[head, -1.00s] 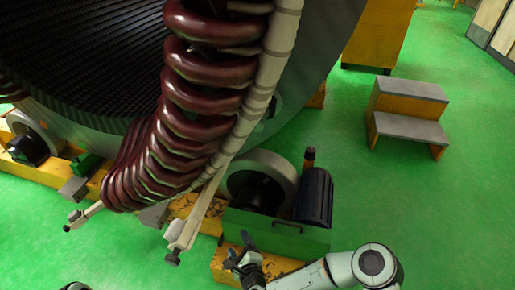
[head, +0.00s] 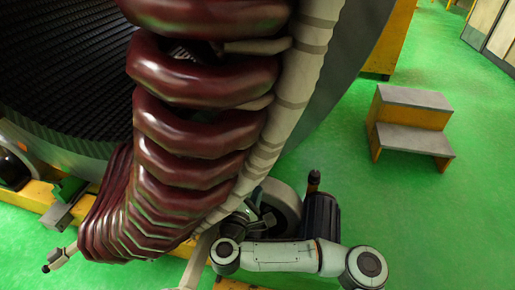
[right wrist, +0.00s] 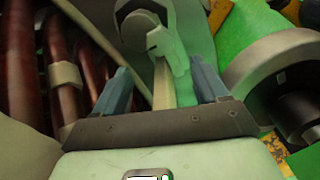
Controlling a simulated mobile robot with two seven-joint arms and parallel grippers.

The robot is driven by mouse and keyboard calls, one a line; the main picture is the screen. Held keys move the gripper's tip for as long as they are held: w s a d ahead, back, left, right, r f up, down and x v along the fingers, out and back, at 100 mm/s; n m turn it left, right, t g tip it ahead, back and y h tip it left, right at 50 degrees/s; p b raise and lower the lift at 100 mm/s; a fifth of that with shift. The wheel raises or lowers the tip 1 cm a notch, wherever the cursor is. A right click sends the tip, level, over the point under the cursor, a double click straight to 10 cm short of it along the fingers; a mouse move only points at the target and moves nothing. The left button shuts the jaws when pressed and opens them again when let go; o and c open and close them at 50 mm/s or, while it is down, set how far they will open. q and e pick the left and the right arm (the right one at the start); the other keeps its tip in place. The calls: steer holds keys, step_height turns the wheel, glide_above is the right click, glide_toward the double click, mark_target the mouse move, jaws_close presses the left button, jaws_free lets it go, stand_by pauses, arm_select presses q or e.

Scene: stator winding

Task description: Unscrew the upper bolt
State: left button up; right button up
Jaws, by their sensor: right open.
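My right gripper (right wrist: 160,85) is open in the right wrist view, its two blue-grey fingers apart. A pale bar and a grey fitting with a rounded end (right wrist: 145,28) show between and beyond the fingers. This fitting may carry the upper bolt, but I cannot make out the bolt clearly. I cannot tell whether the fingers touch it. In the head view the right gripper (head: 250,217) is beside the lower right of the dark red coils (head: 185,165), partly hidden by my own arm. A bolt-like tip (head: 47,267) ends a pale bar at lower left. My left gripper is not in view.
The large stator ring (head: 60,60) fills the upper left. A roller wheel (head: 283,204) and a dark motor (head: 322,220) stand close to my right gripper. Yellow steps (head: 412,125) stand at right. The green floor between is clear.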

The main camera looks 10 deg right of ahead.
mark_target(258, 161)
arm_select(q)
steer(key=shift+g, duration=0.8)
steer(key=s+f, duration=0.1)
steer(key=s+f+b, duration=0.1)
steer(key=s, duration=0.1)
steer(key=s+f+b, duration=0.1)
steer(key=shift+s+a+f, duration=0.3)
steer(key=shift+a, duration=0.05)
arm_select(e)
steer(key=x, duration=1.2)
steer(key=shift+w+d, duration=0.2)
steer(key=c, duration=1.1)
